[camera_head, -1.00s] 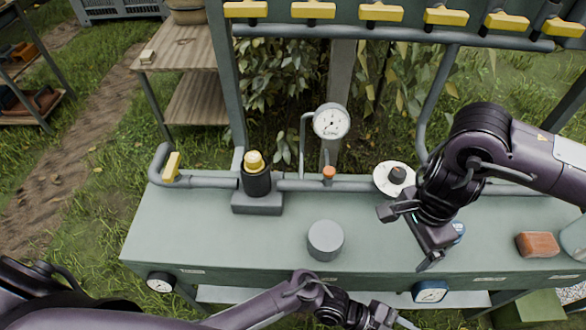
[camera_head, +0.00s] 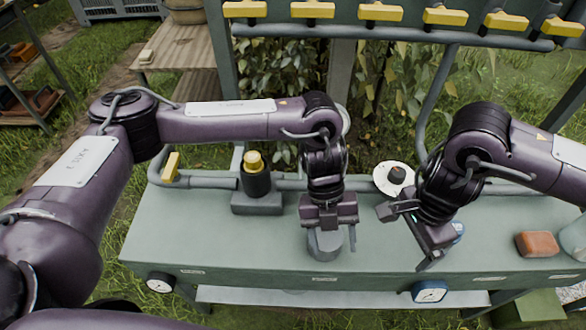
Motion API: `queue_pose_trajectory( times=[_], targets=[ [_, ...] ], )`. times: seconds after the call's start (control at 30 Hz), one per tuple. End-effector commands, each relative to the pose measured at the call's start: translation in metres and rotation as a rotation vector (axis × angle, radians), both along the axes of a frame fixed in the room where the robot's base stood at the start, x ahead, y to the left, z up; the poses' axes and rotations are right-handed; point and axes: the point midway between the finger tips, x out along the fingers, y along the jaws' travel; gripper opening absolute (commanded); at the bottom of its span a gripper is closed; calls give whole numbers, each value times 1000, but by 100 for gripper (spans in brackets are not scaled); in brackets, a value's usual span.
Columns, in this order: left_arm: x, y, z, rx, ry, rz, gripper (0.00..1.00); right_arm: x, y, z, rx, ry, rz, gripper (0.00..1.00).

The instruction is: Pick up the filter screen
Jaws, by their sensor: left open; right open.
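A short grey cylinder (camera_head: 324,249) stands upright on the green bench. It is the likeliest filter screen, but its mesh cannot be made out. My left gripper (camera_head: 331,238) points down over it, open, with its fingers near the cylinder's sides. The gripper hides the cylinder's top, and I cannot tell whether the fingers touch it. My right gripper (camera_head: 410,237) is open and empty over the bench to the right of the cylinder. A black filter housing with a yellow cap (camera_head: 254,163) stands on the pipe to the left.
The green bench (camera_head: 190,238) is clear at its left front. A round white plate with a black knob (camera_head: 397,175) sits at the pipe behind my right gripper. A brown block (camera_head: 537,244) lies at the right. Yellow valve handles (camera_head: 381,12) line the top rail.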

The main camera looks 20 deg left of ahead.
Motion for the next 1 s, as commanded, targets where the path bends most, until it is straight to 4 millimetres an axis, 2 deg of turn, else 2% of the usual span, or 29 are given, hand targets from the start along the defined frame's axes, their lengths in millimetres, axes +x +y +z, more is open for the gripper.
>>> queue_pose_trajectory(
  times=[0.03, 0.1, 0.3, 0.5, 0.6, 0.8, 0.9, 1.0],
  targets=[
    [18, 19, 13, 52, -33, 42, 59, 0, 0, 0, 0, 0, 0, 93],
    [36, 42, 28, 120, -62, 107, 59, 0, 0, 0, 0, 0, 0, 93],
    [80, 109, 83, 285, -144, 328, 59, 0, 0, 0, 0, 0, 0, 93],
    [104, 170, 141, 394, -208, 574, 59, 0, 0, 0, 0, 0, 0, 93],
    [109, 191, 164, 422, -227, 675, 59, 0, 0, 0, 0, 0, 0, 93],
    [112, 214, 188, 447, -242, 789, 59, 0, 0, 0, 0, 0, 0, 93],
    [112, 217, 184, 451, -240, 806, 59, 0, 0, 0, 0, 0, 0, 93],
    [111, 218, 170, 452, -238, 808, 59, 0, 0, 0, 0, 0, 0, 93]
  ],
)
